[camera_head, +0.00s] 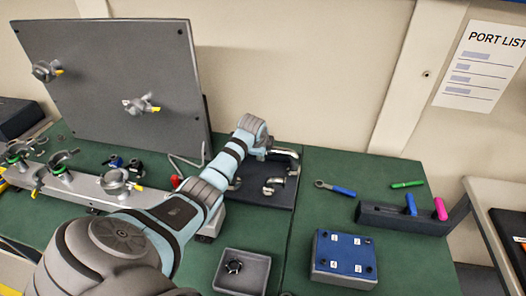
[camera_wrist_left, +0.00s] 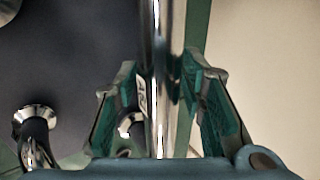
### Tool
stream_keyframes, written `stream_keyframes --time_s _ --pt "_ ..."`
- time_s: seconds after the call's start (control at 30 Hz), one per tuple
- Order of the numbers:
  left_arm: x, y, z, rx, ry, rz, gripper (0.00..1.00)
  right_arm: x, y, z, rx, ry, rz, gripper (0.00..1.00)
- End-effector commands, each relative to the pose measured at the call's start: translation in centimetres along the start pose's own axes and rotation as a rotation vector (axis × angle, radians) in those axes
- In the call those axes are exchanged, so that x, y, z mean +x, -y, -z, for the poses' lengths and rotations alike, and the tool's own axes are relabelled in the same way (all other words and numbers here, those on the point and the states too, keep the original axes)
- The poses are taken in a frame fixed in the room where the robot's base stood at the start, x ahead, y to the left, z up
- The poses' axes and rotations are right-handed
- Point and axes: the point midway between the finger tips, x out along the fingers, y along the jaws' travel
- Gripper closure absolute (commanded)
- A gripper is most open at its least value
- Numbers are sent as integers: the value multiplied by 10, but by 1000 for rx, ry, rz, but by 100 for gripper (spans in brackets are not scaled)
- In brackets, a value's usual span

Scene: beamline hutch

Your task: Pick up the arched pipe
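The arched pipe (camera_head: 286,153) is a shiny metal tube at the back of a dark tray (camera_head: 262,197). Its bright tube (camera_wrist_left: 163,75) runs lengthwise between my left gripper's fingers in the left wrist view. My left gripper (camera_wrist_left: 160,105) is open around the tube, with green pads on both sides and a visible gap at the left pad. In the head view my left arm reaches in over the tray, and its wrist hides the fingers and part of the pipe. My right gripper is not in view.
A smaller metal elbow (camera_head: 273,186) sits in front in the tray. A grey upright panel (camera_head: 110,75) and a rail with clamps (camera_head: 75,185) stand left. A grey bin (camera_head: 242,268), a blue-topped box (camera_head: 343,256) and a wrench (camera_head: 335,188) lie nearer or right. Green mat between is clear.

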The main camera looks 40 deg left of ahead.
Motion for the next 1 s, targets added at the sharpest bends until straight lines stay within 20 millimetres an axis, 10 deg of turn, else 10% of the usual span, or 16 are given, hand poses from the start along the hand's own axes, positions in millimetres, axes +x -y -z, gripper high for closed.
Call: stream_keyframes --time_s 0.2,0.63,1.0 --pt "0 0 0 -1 0 0 100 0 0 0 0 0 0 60" --pt "-10 8 0 -1 0 4 100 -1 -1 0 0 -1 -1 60" --pt "-88 61 0 -2 -2 8 100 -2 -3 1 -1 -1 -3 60"
